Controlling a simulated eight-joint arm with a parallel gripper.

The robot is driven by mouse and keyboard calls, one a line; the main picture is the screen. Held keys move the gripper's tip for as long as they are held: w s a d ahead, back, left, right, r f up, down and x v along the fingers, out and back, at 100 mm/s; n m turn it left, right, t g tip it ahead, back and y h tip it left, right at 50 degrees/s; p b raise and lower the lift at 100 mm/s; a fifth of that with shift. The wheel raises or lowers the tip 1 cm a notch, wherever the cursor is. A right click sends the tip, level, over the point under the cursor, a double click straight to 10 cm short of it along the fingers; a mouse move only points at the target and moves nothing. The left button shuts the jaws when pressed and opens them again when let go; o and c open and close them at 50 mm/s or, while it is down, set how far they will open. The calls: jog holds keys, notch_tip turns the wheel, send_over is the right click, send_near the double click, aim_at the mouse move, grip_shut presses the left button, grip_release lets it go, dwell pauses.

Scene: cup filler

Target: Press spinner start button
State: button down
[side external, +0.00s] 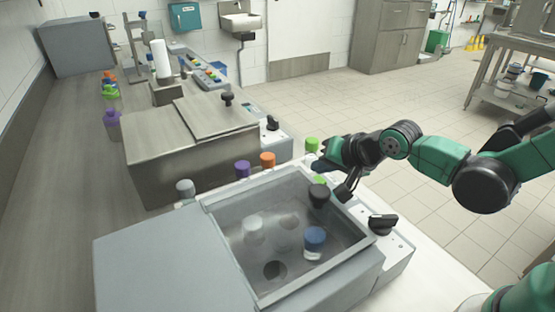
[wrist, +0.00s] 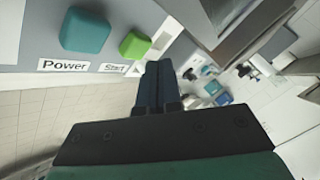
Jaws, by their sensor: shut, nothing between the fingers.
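The green start button (wrist: 135,44) shows in the wrist view, above a label reading "Start" on the grey and white panel. A teal button (wrist: 86,32) labelled "Power" is to its left. My gripper (wrist: 158,66) is shut and empty, its dark fingertips just right of the green button; I cannot tell whether they touch the panel. In the side view, my gripper (side external: 344,192) is at the right edge of the spinner (side external: 150,255), by its clear lid.
The spinner's black knobbed lid is closed over several capped vials, one blue-capped (side external: 314,240). Orange (side external: 267,159), purple (side external: 242,168) and grey (side external: 185,187) caps stand behind it. A black dial (side external: 382,223) is on the right panel. A second metal machine (side external: 190,155) stands farther back.

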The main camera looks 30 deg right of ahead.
aim_at(323, 182)
jog(key=shift+f, duration=0.2)
jog(key=shift+f, duration=0.25)
jog(key=shift+f, duration=0.6)
dwell(1.0)
jog(key=shift+d+r, duration=0.2)
jog(key=shift+r, duration=0.65)
jog(key=shift+r, duration=2.55)
